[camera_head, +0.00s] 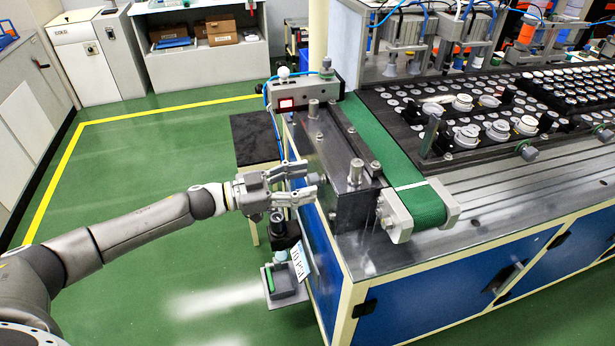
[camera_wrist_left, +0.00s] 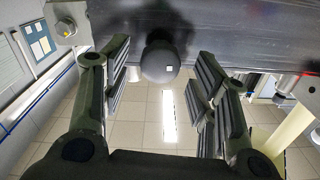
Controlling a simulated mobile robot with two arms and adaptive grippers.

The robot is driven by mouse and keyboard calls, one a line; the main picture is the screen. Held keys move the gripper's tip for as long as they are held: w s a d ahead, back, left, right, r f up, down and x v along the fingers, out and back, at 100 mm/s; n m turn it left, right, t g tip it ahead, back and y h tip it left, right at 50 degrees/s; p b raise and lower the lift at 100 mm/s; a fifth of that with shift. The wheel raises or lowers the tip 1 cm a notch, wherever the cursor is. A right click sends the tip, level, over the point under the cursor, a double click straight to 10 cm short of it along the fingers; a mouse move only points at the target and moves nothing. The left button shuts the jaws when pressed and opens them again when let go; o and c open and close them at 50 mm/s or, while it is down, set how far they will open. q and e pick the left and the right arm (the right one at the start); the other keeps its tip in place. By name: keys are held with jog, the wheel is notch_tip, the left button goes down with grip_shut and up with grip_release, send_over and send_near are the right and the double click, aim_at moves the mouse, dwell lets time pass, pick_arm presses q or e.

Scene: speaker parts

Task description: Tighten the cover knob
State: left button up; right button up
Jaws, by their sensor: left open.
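The dark round knob (camera_wrist_left: 160,62) shows in the left wrist view, on the face of a dark metal housing (camera_wrist_left: 240,40). A small white square mark is on its front. My left gripper (camera_head: 309,183) is open in front of the left side of this housing (camera_head: 340,150) at the end of the conveyor. In the left wrist view its two fingers stand to the left and right of the knob, with a gap on both sides. In the head view I cannot make out the knob. My right gripper is not in view.
A green conveyor belt (camera_head: 385,150) runs behind the housing. A black board with many round parts (camera_head: 480,125) lies on the bench to the right. A small shelf with a dark box (camera_head: 287,282) hangs below the gripper. The green floor (camera_head: 170,275) is clear on the left.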

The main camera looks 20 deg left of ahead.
pick_arm(q)
jog(key=shift+x, duration=0.8)
jog(key=c, duration=1)
jog(key=shift+m, duration=0.3)
